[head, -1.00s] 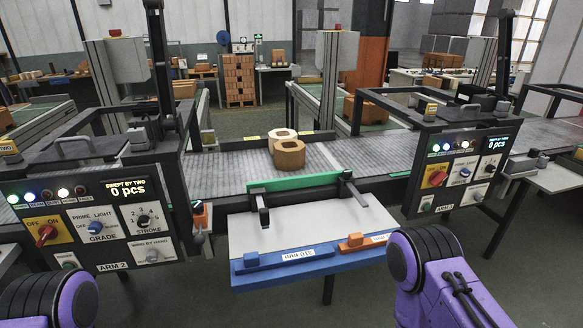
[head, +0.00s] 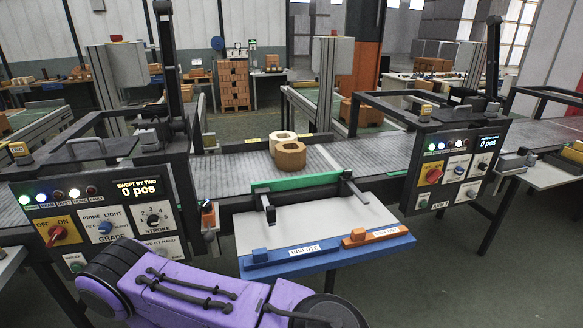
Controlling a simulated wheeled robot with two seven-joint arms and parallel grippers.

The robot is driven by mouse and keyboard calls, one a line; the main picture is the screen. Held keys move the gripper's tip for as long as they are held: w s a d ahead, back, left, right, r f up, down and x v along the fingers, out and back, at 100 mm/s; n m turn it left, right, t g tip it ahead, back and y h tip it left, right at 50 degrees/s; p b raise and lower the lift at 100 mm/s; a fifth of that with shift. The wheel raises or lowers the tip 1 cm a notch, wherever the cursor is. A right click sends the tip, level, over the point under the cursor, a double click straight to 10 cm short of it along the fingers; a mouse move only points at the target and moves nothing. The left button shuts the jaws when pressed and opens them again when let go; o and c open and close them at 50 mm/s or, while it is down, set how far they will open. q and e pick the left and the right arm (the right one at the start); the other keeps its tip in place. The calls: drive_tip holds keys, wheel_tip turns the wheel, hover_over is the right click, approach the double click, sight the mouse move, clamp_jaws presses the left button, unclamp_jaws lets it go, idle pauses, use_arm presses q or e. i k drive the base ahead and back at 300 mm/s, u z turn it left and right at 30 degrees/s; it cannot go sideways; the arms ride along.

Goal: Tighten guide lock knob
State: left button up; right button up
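A green guide strip (head: 295,183) runs along the near edge of the conveyor. Two black clamp brackets, a left one (head: 267,207) and a right one (head: 352,190), reach from it over the white shelf. No lock knob on them can be made out clearly at this size. A purple link of my arm crosses the bottom left, in front of the shelf's near left. Neither gripper shows.
The conveyor (head: 231,173) carries a tan block (head: 290,155) and a paler one (head: 281,137) behind it. Control panels stand left (head: 105,216) and right (head: 459,169) of the white shelf (head: 315,225), both reading 0 pcs. Dark frames rise above both panels.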

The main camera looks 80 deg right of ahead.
sight(347, 172)
drive_tip(key=u, duration=0.05)
drive_tip(key=k, duration=1.25)
drive_tip(key=z, duration=1.35)
